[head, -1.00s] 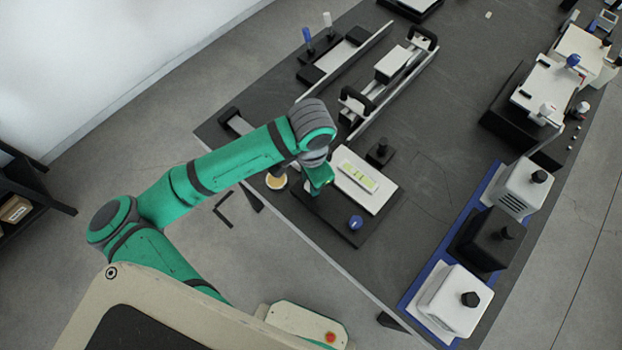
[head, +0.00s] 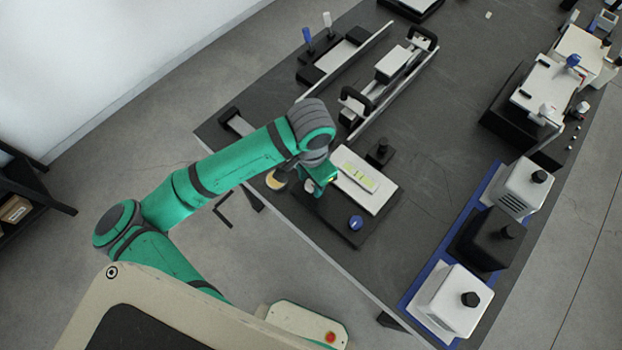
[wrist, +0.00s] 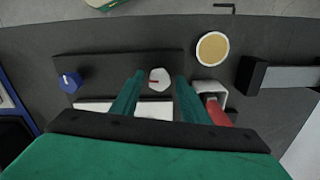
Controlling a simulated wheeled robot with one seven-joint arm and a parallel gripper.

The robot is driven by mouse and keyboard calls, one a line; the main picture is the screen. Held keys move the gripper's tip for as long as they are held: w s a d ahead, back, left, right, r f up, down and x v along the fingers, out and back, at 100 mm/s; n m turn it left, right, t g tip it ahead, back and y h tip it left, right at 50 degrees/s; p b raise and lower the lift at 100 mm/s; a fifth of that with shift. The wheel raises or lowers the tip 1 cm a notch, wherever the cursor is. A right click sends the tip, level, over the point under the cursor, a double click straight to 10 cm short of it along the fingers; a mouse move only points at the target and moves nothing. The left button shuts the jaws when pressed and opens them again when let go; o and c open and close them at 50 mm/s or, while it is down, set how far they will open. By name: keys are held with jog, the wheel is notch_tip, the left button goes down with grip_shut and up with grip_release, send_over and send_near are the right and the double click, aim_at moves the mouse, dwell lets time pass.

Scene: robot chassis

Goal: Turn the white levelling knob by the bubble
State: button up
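The white knob (wrist: 160,79) with a red mark shows in the wrist view, between and just beyond the fingertips of my gripper (wrist: 156,82). The fingers are apart with gaps on both sides of it; I cannot tell whether they reach down around it. In the head view my gripper (head: 320,187) is over the left end of the black base (head: 376,232) and hides the white knob. The white plate (head: 378,197) carries the yellow-green bubble vial (head: 358,178). In the wrist view my gripper hides most of the plate (wrist: 95,106).
A blue knob (head: 356,222) stands on the base's near corner. A black knob block (head: 380,153) is behind the plate. A tan disc (head: 275,181) lies left of my gripper. A rail fixture (head: 392,64) stands farther back; boxes on a blue mat (head: 408,297) stand right.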

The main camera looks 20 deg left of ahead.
aim_at(311, 184)
dwell(0.3)
notch_tip(311, 184, up, 11)
dwell(0.5)
jog(key=shift+f, duration=0.15)
dwell(0.3)
